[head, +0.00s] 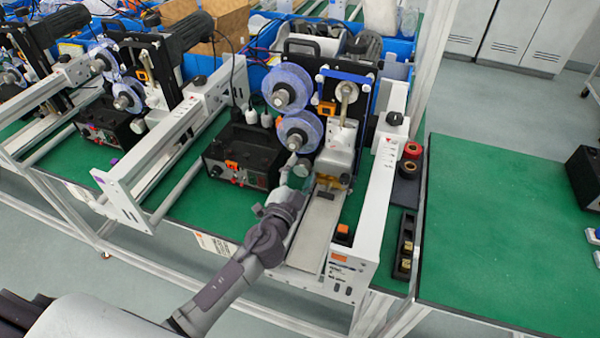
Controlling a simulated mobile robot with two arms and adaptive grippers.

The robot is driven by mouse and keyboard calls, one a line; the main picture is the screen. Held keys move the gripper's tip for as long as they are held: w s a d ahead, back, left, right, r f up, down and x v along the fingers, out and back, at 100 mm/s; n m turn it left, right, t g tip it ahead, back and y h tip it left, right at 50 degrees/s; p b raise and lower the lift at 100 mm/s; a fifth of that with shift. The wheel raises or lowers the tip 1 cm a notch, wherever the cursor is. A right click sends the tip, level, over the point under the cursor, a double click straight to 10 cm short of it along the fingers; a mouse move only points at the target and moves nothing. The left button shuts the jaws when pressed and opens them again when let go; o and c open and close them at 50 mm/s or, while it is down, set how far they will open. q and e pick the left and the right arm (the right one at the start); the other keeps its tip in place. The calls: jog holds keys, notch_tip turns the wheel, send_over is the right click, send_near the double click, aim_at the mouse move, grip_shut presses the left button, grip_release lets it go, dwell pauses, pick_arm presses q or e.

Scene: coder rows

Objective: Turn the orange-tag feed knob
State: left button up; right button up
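A black control box (246,158) with an orange tag (231,166) and small knobs on its front stands on the green bench, left of the coder's reels. Other orange tags show on the coder frame (326,108) and near its front end (343,230). Which knob is the feed knob I cannot tell. My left arm reaches in from the bottom left. My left gripper (288,168) is at the right end of the black box, below the lower reel. Its fingers are small and partly lost against the machine, so contact and opening are unclear. My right gripper is out of view.
A similar coder with purple tags (115,162) stands to the left. A white rail (378,190) runs along the right of the near coder. Blue bins (398,50) stand behind. The green table (500,230) at right is largely clear.

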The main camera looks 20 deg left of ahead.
pick_arm(q)
jog(key=c, duration=0.7)
jog(key=shift+c, duration=0.2)
jog(key=shift+m, duration=0.3)
jog(key=m, duration=0.5)
jog(key=shift+f, duration=0.1)
jog(key=m, duration=0.6)
jog(key=shift+f+m, duration=0.1)
jog(key=shift+m, duration=0.3)
jog(key=o, duration=1.1)
